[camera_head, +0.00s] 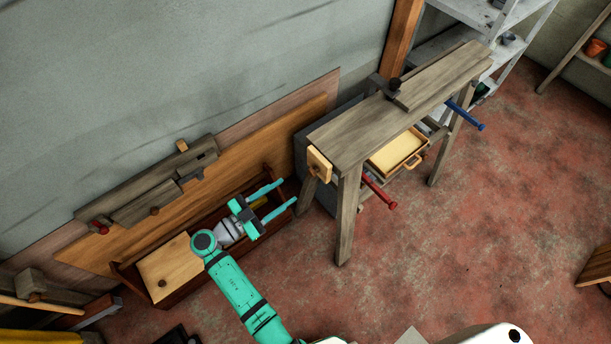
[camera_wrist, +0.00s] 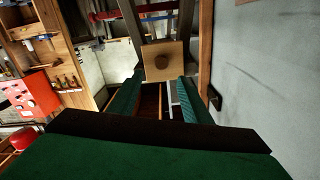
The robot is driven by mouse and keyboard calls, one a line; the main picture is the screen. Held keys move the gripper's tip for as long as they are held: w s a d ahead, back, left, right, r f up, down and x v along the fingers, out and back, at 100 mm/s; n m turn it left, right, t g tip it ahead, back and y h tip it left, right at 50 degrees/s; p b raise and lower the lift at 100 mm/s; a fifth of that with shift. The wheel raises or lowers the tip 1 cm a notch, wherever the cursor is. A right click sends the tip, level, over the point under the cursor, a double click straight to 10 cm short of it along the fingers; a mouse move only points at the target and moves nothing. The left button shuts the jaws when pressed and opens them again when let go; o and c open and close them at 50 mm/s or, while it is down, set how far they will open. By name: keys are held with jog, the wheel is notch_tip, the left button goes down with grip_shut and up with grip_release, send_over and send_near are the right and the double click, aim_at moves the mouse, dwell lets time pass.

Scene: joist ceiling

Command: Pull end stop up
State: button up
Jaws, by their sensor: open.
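A pale square wooden block (camera_head: 319,163) with a dark round knob is on the near left end of the narrow wooden workbench (camera_head: 345,140); it looks like the end stop. In the wrist view the block (camera_wrist: 177,50) faces me, beyond and just above the gap between my fingers. My gripper (camera_head: 288,191) is open and empty, with teal fingers pointing toward the bench end. It is left of and lower than the block, apart from it, over an open wooden box. In the wrist view my gripper (camera_wrist: 154,88) has nothing between its fingers.
The long wooden box (camera_head: 132,277) with a pale lid (camera_head: 170,270) lies below my arm. A leaning board (camera_head: 235,140) and a grey wall are behind. A red-handled clamp (camera_head: 378,190) and a pale drawer (camera_head: 398,152) are under the bench. The floor at right is mostly free.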

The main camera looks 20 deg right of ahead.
aim_at(310, 173)
jog(key=x, duration=1)
jog(key=shift+w+a, duration=0.1)
jog(key=shift+w, duration=0.1)
jog(key=shift+c, duration=0.5)
